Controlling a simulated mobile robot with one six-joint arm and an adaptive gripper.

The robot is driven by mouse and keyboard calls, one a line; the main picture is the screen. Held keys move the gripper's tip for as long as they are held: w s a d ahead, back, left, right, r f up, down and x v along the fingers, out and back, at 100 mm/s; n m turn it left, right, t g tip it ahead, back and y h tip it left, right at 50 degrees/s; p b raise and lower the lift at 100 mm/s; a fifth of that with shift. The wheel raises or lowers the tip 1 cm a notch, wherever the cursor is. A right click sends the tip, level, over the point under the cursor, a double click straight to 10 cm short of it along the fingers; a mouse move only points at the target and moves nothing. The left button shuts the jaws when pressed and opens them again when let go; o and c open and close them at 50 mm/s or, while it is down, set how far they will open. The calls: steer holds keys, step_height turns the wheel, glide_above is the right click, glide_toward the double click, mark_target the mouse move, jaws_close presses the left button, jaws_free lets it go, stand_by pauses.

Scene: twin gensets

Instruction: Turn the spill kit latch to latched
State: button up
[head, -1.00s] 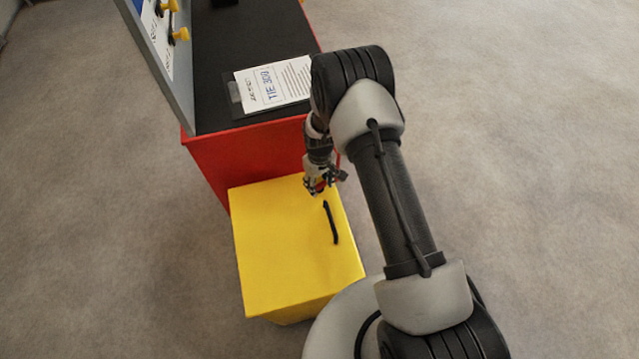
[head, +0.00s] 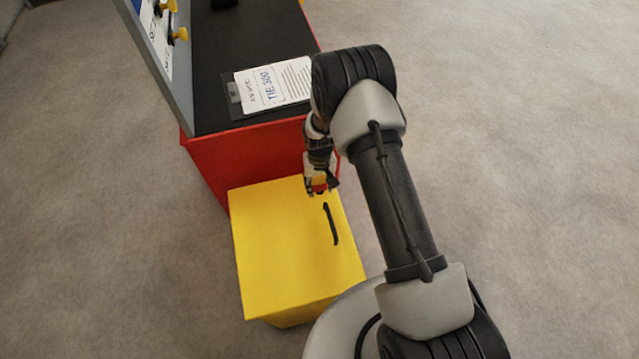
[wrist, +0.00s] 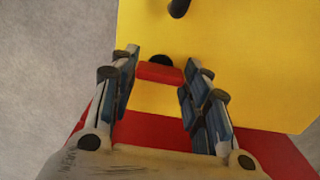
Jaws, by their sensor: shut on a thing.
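The spill kit is a yellow box (head: 285,250); its yellow lid also fills much of the wrist view (wrist: 240,70). A small red latch (wrist: 158,73) with a dark round pivot (wrist: 160,61) sits near the lid's edge. My gripper (head: 320,190) is over the lid's far end, by the red cabinet. In the wrist view my gripper (wrist: 158,80) has one finger at each end of the red latch and is shut on it. In the head view the latch is mostly hidden by the fingers, so its exact angle there is unclear.
A black bar handle (head: 330,224) lies on the lid close to my gripper. The red cabinet (head: 245,155) with a black top stands behind the box, carrying a white card (head: 275,83) and a grey panel with yellow knobs (head: 177,35). Carpet around is clear.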

mark_target(320, 186)
steer(key=o, duration=1.1)
steer(key=shift+c, duration=0.2)
step_height(320, 186, up, 12)
steer(key=shift+r, duration=0.1)
